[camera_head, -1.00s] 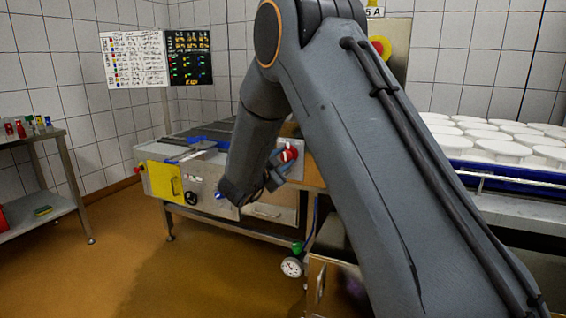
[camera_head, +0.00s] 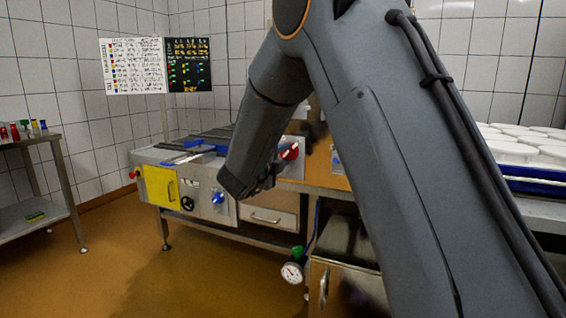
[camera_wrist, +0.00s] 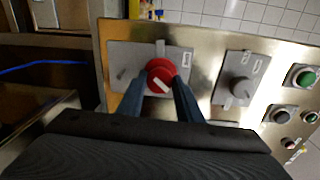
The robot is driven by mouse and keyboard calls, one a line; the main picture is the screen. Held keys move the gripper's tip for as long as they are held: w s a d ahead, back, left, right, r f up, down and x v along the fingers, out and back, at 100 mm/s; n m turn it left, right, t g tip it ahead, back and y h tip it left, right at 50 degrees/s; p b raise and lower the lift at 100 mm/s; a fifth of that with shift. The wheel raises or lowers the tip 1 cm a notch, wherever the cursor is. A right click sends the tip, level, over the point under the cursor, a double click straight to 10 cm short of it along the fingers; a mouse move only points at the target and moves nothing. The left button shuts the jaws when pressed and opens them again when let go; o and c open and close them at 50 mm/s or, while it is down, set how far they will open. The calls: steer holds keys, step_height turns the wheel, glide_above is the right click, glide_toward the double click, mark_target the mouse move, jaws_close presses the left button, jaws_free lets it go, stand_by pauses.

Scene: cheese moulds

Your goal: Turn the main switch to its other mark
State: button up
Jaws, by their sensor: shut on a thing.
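The main switch (camera_wrist: 160,75) is a round red knob with a white bar, on a grey plate (camera_wrist: 122,58) at the left of a metal panel. In the wrist view the bar slants from upper left to lower right. My gripper (camera_wrist: 160,84) is shut on the knob, one finger on each side. In the head view the red switch (camera_head: 290,151) shows just beyond my gripper (camera_head: 272,176), on the front of the machine. A small label (camera_wrist: 187,60) sits right of the knob; its text is too small to read.
A grey selector knob (camera_wrist: 241,89) and several push buttons, one green (camera_wrist: 305,77), sit right of the switch. A drawer (camera_head: 268,217) and a gauge (camera_head: 292,272) are below. White moulds (camera_head: 515,150) stand at the right.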

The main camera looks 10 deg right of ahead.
steer(key=shift+m+b, duration=0.4)
steer(key=shift+m, duration=0.1)
steer(key=o, duration=1)
steer(key=shift+o, duration=0.2)
steer(key=shift+s, duration=0.1)
steer(key=v, duration=0.7)
steer(key=shift+s+a, duration=0.25)
steer(key=shift+s, duration=0.05)
